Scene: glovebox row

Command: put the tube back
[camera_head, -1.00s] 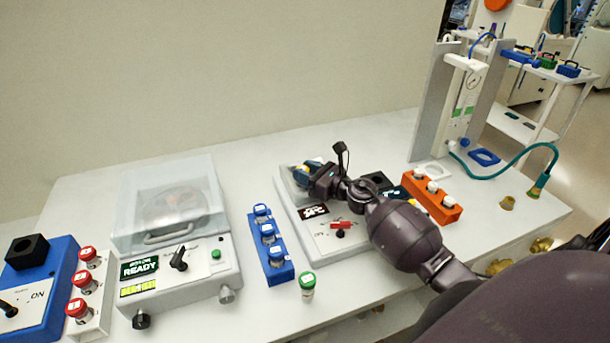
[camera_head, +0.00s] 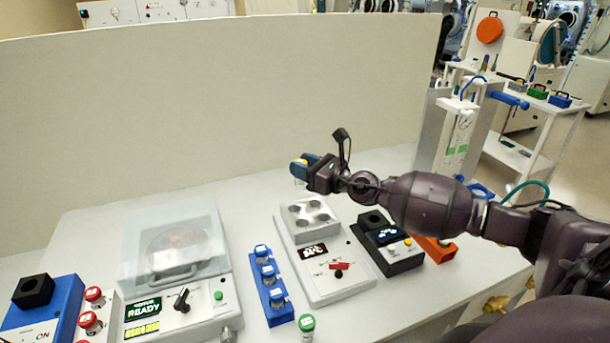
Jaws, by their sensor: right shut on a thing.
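My right gripper (camera_head: 303,168) is shut on a small tube and holds it in the air above and behind the grey block device (camera_head: 328,286). Only a little of the tube shows below the fingers, and its cap is hidden. The silver block (camera_head: 309,219) on that device has several dark round wells that look empty. A blue rack (camera_head: 279,312) to its left holds blue-capped tubes. An orange rack (camera_head: 441,250) is mostly hidden behind my right arm. My left gripper is out of view.
A green-capped tube (camera_head: 306,324) stands at the table's front. A lidded machine reading READY (camera_head: 143,307) and red-capped tubes (camera_head: 93,294) are at left. A black device (camera_head: 388,252) stands under my right arm. A beige wall (camera_head: 230,100) closes off the back.

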